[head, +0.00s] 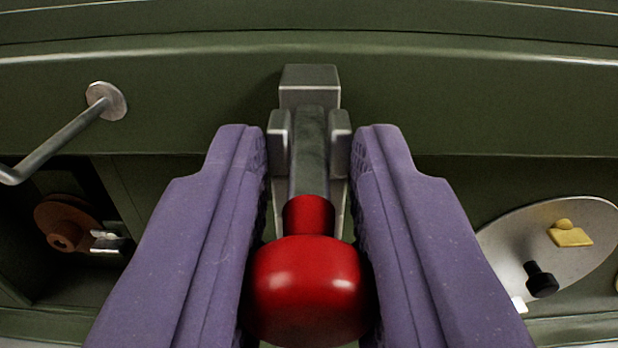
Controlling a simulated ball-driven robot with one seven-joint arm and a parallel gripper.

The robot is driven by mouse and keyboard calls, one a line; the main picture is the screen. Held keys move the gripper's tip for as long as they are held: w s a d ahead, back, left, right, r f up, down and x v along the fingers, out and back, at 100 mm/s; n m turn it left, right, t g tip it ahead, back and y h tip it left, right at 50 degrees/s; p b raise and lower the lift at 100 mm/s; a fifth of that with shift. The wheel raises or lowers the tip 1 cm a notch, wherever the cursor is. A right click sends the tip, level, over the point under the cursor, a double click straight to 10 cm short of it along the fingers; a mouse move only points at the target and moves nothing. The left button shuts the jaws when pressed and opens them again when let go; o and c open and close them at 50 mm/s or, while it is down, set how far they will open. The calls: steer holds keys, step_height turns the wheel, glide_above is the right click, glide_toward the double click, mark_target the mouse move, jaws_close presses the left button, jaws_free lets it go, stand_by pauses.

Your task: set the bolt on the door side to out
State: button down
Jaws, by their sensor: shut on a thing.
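The bolt (313,150) is a grey metal bar in a grey bracket on the green wall, at the upper middle of the head view. A red round knob (308,285) with a red collar forms its near end and points toward me. My gripper (311,190) has two purple fingers, one on each side of the bolt. It is shut on the bolt around the knob and collar. The fingers hide the sides of the knob and part of the bracket's lower end.
A grey bar handle (60,135) sticks out of the wall at the left. Below it, a brown round part (68,222) sits in a dark recess. At the right, a pale round plate (555,240) carries a yellow piece (570,235) and a black knob (541,280).

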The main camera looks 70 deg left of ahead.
steer(key=shift+v, duration=1.1)
steer(key=c, duration=0.9)
jaws_free()
steer(key=shift+c, duration=0.2)
steer(key=v, duration=0.7)
steer(key=shift+d, duration=0.35)
steer(key=shift+s, duration=0.1)
